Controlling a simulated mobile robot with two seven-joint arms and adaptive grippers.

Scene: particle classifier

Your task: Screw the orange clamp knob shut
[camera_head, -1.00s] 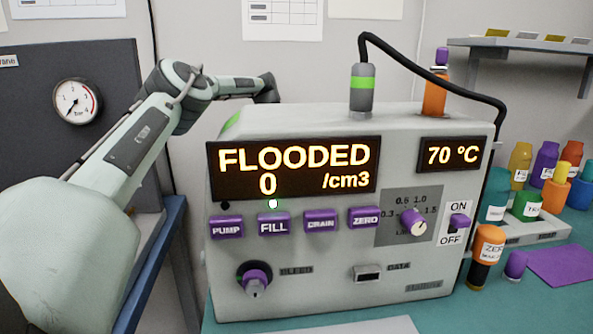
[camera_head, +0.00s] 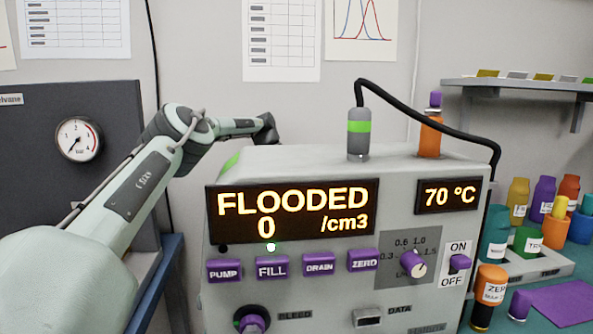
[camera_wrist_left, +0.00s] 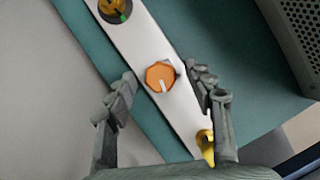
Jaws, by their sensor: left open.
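The orange clamp knob (camera_wrist_left: 161,77), with a white mark on its face, sits on a long white plate (camera_wrist_left: 150,45) in the left wrist view. My left gripper (camera_wrist_left: 158,95) is open, with its fingers on either side of the knob and apart from it. Whether the knob is loose or tight cannot be told. In the head view my left arm reaches behind the instrument (camera_head: 400,285), and its gripper and the knob are hidden there. My right gripper is in neither view.
A yellow-brown round fitting (camera_wrist_left: 115,8) and a yellow part (camera_wrist_left: 205,143) are at the plate's ends. A perforated grey housing (camera_wrist_left: 295,30) stands at upper right. The instrument reads FLOODED, and a black cable (camera_head: 440,115) arches over it. Bottles (camera_head: 487,295) stand at right.

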